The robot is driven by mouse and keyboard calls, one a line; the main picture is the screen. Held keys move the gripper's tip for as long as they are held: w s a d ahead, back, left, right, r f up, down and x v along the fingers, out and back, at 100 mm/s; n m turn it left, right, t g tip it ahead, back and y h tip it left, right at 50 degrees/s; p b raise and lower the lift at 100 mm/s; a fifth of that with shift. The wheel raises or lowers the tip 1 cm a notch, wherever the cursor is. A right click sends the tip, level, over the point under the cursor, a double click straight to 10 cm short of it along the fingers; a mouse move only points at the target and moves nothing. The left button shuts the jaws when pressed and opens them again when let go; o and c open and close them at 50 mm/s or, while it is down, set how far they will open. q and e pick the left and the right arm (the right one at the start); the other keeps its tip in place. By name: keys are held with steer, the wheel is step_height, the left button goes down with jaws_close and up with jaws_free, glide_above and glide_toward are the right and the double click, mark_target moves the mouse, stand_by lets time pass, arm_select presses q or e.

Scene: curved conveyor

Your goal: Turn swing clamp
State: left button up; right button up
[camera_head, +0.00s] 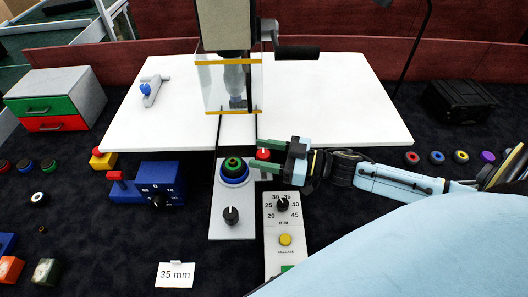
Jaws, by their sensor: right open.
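A small red-topped piece (263,154) with a white mark on top stands just right of a round green, black and blue stack (233,168) on a grey plate (231,235). It may be the swing clamp; I cannot tell for sure. My right gripper (262,155) comes in from the right with its jaws open. Its two green-tipped fingers lie on the far and near sides of the red-topped piece. Whether they touch it cannot be told. My left gripper is out of view.
A press with a clear guard (215,87) and black handle (297,53) stands behind on a white table (340,105). A dial panel (271,241) with a yellow button is in front. A blue dial block (160,176) stands left. A "35 mm" card (175,274) lies front left.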

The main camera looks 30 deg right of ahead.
steer(key=c, duration=1)
steer(key=shift+o, duration=0.2)
steer(key=shift+a+r+m+t+h+p, duration=0.15)
steer(key=shift+m+t+h+p, duration=0.5)
steer(key=shift+p, duration=0.4)
steer(key=m+t+h+p, duration=0.2)
steer(key=m+h+p, duration=0.1)
steer(key=h, duration=0.1)
steer(key=shift+h, duration=0.25)
steer(key=m+t+h+p, duration=0.1)
steer(key=m+h, duration=0.1)
steer(key=h, duration=0.1)
steer(key=shift+m+h, duration=0.35)
steer(key=shift+h, duration=0.05)
steer(key=shift+m+h+p, duration=0.35)
steer(key=shift+m+h, duration=1.15)
steer(key=shift+h, duration=0.9)
steer(key=shift+m+h, duration=0.3)
steer(key=shift+h, duration=0.2)
